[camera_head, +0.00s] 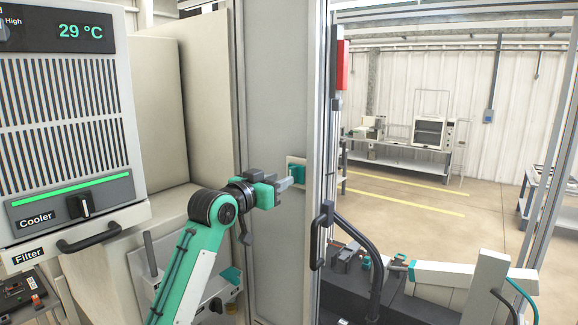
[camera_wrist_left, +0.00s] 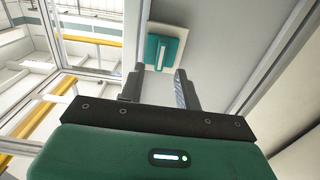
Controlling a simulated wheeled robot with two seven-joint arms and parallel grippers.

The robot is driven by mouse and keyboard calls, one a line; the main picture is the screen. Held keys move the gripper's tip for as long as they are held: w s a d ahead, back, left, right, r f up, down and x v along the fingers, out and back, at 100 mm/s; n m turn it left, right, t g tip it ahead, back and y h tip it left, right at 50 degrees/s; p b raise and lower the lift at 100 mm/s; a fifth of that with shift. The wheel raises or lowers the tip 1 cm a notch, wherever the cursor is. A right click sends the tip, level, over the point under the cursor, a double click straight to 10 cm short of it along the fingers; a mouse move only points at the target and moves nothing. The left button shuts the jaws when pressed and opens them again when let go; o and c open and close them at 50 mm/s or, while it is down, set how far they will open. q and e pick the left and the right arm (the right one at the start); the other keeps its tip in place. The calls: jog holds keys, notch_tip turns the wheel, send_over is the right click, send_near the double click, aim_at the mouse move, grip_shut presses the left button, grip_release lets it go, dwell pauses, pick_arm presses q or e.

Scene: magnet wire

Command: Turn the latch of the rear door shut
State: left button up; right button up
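The latch (camera_head: 297,173) is a teal handle on a cream plate, on the tall grey door panel (camera_head: 278,90) in the middle of the head view. In the left wrist view the latch (camera_wrist_left: 161,50) lies straight ahead, its handle roughly upright in the picture. My left gripper (camera_head: 287,183) is in front of the latch, and its fingers partly cover it in the head view. In the left wrist view its two fingers (camera_wrist_left: 159,82) are apart with nothing between them, and the latch shows just beyond the tips. Contact cannot be told. My right gripper is not in view.
A cooler unit (camera_head: 65,110) with a 29 °C display stands at the left.

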aim_at(290, 174)
pick_arm(q)
jog(key=p+x, duration=0.1)
jog(key=x, duration=0.2)
jog(key=shift+w+d+r+p, duration=0.1)
jog(key=shift+w+d+p, duration=0.1)
jog(key=shift+w+p, duration=0.15)
jog(key=shift+w+d, duration=0.4)
jog(key=shift+w, duration=0.1)
jog(key=shift+c, duration=0.2)
grip_shut()
